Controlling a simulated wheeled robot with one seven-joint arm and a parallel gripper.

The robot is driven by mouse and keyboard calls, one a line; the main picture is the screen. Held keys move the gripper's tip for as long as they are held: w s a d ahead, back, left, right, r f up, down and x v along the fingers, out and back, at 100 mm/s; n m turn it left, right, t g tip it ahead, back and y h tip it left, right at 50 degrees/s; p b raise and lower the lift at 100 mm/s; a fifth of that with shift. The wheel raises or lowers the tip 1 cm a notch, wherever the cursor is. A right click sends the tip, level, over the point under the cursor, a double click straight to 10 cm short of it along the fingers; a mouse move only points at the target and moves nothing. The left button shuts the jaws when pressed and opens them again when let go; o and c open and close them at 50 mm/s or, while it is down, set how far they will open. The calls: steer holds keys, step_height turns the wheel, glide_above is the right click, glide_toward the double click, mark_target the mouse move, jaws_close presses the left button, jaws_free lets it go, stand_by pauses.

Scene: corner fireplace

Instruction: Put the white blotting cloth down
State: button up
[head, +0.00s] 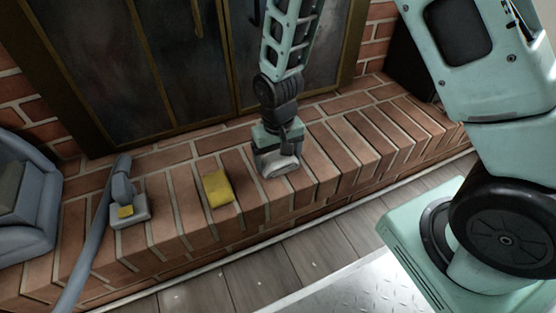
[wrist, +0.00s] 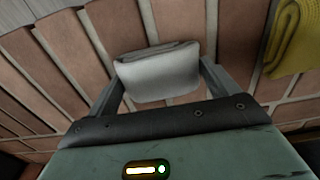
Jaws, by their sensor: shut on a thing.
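The white blotting cloth (wrist: 158,75) is a folded, pale pad held between the two fingers of my gripper (wrist: 160,85) in the wrist view. In the head view my gripper (head: 278,162) points down over the brick hearth, with the cloth (head: 281,167) showing at its tip. The gripper is shut on the cloth. The cloth is at or just above the brick surface; I cannot tell whether it touches.
A folded yellow cloth (head: 218,189) lies on the brick hearth (head: 340,150) to the left of my gripper. Farther left are a grey vacuum head with a hose (head: 122,192) and a grey machine (head: 22,200). Glass fireplace doors (head: 180,60) stand behind. Bricks to the right are clear.

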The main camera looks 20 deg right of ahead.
mark_target(278, 156)
steer(key=o, duration=0.9)
step_height(278, 156, up, 12)
steer(key=p, duration=0.8)
steer(key=s+a+r+n, duration=0.2)
steer(key=s+r, duration=0.3)
steer(key=s, duration=0.1)
steer(key=s+a+r+n, duration=0.2)
steer(key=s+r+n, duration=0.1)
steer(key=s+r, duration=0.2)
steer(key=s+a+r+n, duration=0.2)
steer(key=s+r, duration=0.4)
steer(key=s, duration=0.3)
steer(key=shift+s+a+n+y, duration=0.1)
steer(key=shift+s+n+y, duration=0.05)
steer(key=shift+n+y, duration=0.15)
steer(key=shift+r, duration=0.1)
